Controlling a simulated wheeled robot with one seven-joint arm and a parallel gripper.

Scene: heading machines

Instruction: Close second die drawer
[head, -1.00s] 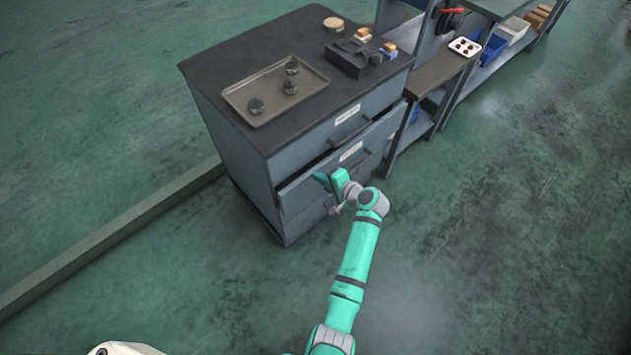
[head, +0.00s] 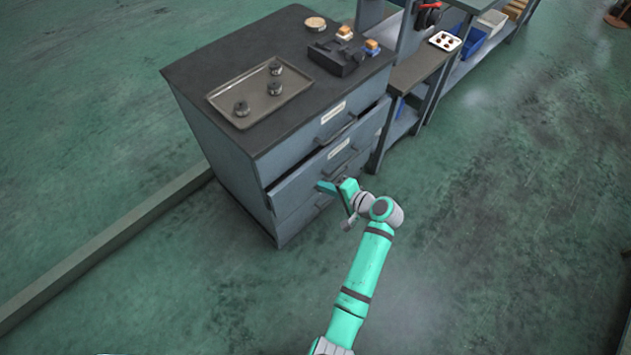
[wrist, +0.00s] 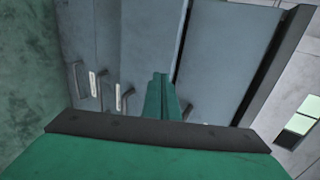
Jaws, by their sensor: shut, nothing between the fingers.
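The second die drawer (head: 306,178) is in the grey cabinet, below the labelled top drawer (head: 308,138). Its front stands out a little, with a dark gap along its top edge. It has a white label and a bar handle. My gripper (head: 321,187) is shut and empty, in front of the drawer's lower front. In the head view I cannot tell whether it touches. In the wrist view, my green fingers (wrist: 160,95) are together and point at the grey drawer fronts. Handles and white labels show left of them there.
The dark cabinet top (head: 225,75) carries a tray (head: 225,97) with several round dies, a black block holder (head: 335,60) and a round disc (head: 315,24). A lower shelf bench (head: 420,68) stands to the right. The green floor in front is clear.

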